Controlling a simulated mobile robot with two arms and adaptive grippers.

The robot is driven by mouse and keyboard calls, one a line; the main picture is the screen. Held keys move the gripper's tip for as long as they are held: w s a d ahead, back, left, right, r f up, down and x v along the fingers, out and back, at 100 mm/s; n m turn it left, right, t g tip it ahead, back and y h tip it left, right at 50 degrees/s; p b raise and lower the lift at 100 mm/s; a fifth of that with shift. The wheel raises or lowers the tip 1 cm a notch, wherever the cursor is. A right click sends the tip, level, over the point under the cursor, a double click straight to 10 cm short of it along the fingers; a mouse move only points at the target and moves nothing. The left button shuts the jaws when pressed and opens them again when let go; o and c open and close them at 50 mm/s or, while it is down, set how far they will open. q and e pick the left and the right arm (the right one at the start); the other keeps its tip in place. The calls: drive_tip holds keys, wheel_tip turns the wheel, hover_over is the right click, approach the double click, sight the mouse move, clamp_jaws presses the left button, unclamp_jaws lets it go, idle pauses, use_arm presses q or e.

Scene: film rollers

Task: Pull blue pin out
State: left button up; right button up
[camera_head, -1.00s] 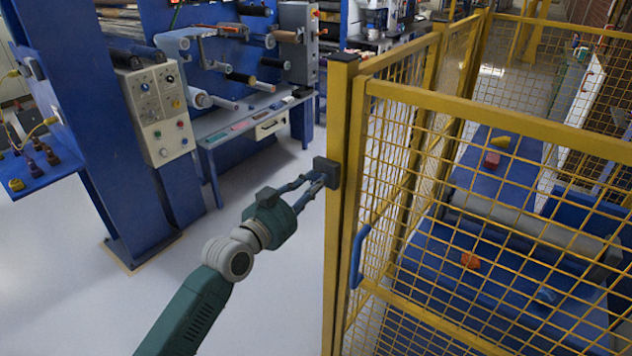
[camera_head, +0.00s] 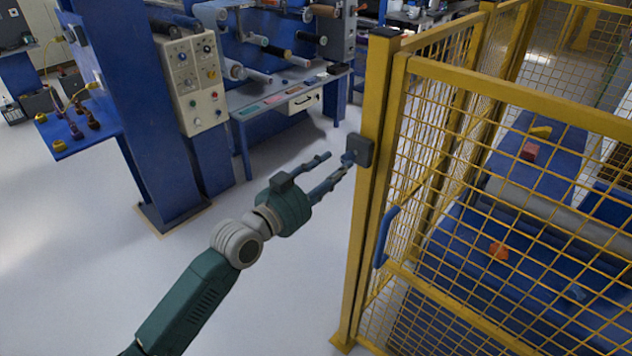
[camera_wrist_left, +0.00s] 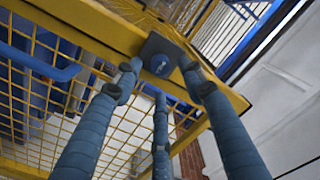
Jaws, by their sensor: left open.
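The blue pin (camera_head: 348,158) is a small blue knob on the left face of a dark square lock box (camera_head: 363,150), fixed to the yellow gate post. In the left wrist view, the pin (camera_wrist_left: 160,65) shows as a bluish round end on the dark plate (camera_wrist_left: 166,62). My left gripper (camera_head: 337,163) is open, its fingers spread and pointing at the box. In the left wrist view, its blue-grey fingers surround the pin area without visibly closing on it. Whether a fingertip touches the box is unclear. My right gripper is not in view.
The yellow mesh fence (camera_head: 480,170) with a blue handle (camera_head: 385,237) stands right of the post. Behind it are blue surfaces with small coloured blocks. A blue machine column with a control panel (camera_head: 195,82) stands left. The floor (camera_head: 110,270) around my arm is clear.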

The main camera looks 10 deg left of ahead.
use_arm(q)
drive_tip(key=v, duration=0.7)
drive_tip(key=shift+s+a, duration=0.25)
drive_tip(key=shift+s, duration=0.1)
